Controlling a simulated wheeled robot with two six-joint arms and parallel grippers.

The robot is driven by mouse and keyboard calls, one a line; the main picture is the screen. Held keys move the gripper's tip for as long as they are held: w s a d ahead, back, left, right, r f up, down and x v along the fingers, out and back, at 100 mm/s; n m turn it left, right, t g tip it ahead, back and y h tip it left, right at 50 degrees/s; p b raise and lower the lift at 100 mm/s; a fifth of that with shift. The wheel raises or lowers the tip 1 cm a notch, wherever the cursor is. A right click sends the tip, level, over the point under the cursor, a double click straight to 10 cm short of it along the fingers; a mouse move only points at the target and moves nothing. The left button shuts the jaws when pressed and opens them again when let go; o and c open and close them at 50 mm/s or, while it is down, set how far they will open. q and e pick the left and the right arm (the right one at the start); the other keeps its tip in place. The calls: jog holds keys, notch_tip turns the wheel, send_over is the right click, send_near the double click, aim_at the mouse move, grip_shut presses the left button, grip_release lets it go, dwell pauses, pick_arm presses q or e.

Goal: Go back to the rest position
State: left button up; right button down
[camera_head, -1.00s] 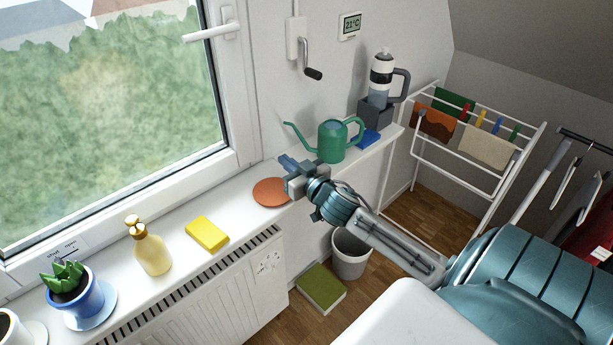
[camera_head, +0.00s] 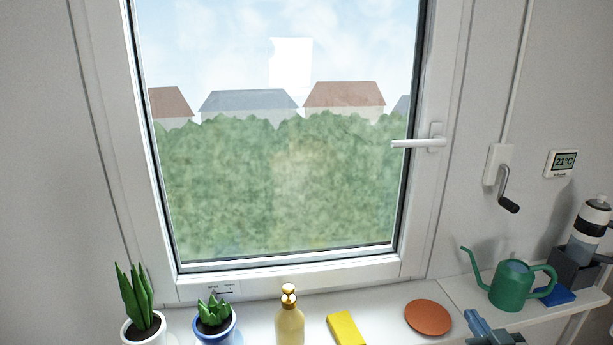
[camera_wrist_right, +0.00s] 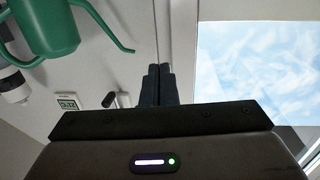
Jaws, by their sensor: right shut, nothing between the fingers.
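My right gripper (camera_head: 484,324) shows at the bottom edge of the head view, just right of the terracotta disc and in front of the green watering can. Its dark fingers (camera_wrist_right: 158,86) are closed together and empty in the right wrist view. The rest of the right arm is below the head view. My left gripper is in neither view.
The sill holds a green watering can (camera_head: 511,288), a terracotta disc (camera_head: 428,317), a yellow sponge (camera_head: 345,330), a soap bottle (camera_head: 289,322) and two potted plants. A window (camera_head: 285,160) with a white handle (camera_head: 420,143) stands behind. A crank (camera_head: 506,195) hangs on the wall.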

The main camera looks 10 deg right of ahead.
jog(key=s+a+f+m+g+h, duration=0.1)
jog(key=s+a+f+g+h, duration=0.25)
jog(key=s+f+g, duration=0.7)
jog(key=s+a+f+n+g+y, duration=0.1)
jog(key=s+a+f+g+y, duration=0.1)
jog(key=s+a+f, duration=0.4)
jog(key=s+a+f+n+g+y, duration=0.15)
jog(key=s+a, duration=0.25)
jog(key=s, duration=0.4)
notch_tip(320, 180, down, 33)
jog(key=d+g, duration=0.1)
jog(key=d, duration=0.2)
jog(key=s+f+g, duration=0.1)
jog(key=s+f, duration=1.6)
jog(key=s, duration=0.1)
jog(key=shift+s+d+y, duration=0.35)
jog(key=shift+d+y, duration=0.05)
